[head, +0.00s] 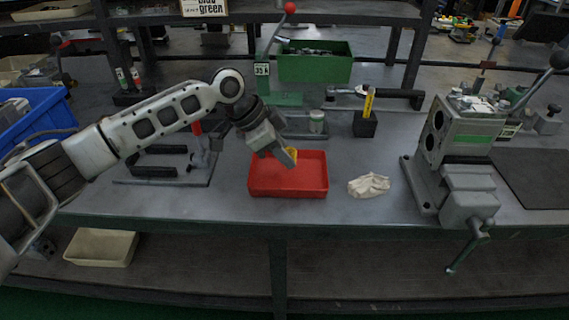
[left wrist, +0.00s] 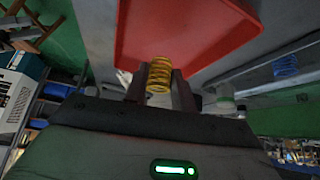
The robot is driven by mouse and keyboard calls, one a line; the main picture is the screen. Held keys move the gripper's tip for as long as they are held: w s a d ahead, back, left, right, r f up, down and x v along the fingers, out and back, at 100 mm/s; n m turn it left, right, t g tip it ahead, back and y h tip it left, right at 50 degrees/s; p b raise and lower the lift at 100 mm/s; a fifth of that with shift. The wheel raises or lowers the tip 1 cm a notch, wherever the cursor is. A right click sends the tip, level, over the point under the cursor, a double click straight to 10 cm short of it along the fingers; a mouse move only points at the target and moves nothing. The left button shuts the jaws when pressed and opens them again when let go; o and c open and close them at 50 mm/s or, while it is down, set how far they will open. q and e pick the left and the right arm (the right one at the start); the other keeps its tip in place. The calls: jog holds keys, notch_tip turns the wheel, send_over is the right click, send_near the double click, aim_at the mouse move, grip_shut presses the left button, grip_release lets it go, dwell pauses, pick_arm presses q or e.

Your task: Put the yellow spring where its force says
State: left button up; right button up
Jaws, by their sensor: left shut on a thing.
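My left gripper (head: 284,158) is shut on the yellow spring (head: 290,152). In the head view it is over the back part of the red tray (head: 288,188), and the fingers hide much of the spring. The spring (left wrist: 160,75) shows clearly between the two fingers in the left wrist view, with the red tray (left wrist: 190,40) beyond it. I cannot tell how high the spring is above the tray floor. A green lever press (head: 280,98) with a red knob and a "35" label stands behind the tray. My right gripper is not in view.
A white cloth (head: 369,186) lies right of the tray. A vise-like machine (head: 462,150) stands farther right. The front bench edge is clear.

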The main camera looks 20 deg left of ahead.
aim_at(284, 177)
pick_arm(q)
jog(key=shift+w+f, duration=0.25)
jog(key=shift+f, duration=0.1)
notch_tip(284, 177, down, 3)
jog(key=shift+r, duration=0.1)
jog(key=shift+f, duration=0.25)
jog(key=o, duration=1)
jog(key=shift+r, duration=0.1)
